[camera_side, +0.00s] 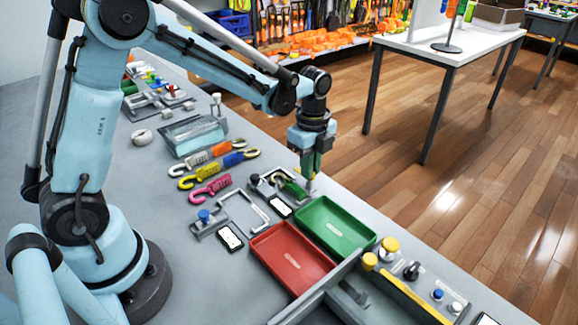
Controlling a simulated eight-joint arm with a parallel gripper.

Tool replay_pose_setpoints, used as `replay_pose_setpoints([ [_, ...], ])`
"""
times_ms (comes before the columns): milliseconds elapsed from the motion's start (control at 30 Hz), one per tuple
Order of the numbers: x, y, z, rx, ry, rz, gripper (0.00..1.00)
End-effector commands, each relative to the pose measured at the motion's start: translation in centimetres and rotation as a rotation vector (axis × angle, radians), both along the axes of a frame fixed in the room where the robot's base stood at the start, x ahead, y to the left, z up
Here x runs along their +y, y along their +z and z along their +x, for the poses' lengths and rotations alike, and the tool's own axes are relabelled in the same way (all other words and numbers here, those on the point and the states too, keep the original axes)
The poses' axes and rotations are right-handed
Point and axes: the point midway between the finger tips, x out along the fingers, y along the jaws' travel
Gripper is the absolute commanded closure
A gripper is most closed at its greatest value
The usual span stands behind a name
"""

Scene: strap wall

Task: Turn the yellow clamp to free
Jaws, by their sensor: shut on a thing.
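My gripper (311,186) points down at a small metal fixture (268,184) near the far edge of the table, behind the green tray. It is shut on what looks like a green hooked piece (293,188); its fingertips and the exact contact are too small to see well. A yellow hook-shaped piece (190,182) lies left of the gripper, among other coloured hooks. Two yellow knobs (389,245) and a yellow bar (408,298) are at the front right. I cannot tell which yellow part is the clamp or how it is turned.
A red tray (292,258) and a green tray (336,228) stand just in front of the gripper. A pink hook (210,189) and a second fixture with a blue knob (204,216) are to the left. A glass-like box (194,134) stands further back.

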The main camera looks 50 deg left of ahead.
Motion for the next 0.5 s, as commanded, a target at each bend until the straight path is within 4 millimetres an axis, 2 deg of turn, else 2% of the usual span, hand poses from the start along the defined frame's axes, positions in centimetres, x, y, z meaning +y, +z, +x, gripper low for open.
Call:
replay_pose_setpoints([
  [500,-0.01,0.08,-0.01,0.001,-0.032,0.0,1.0],
])
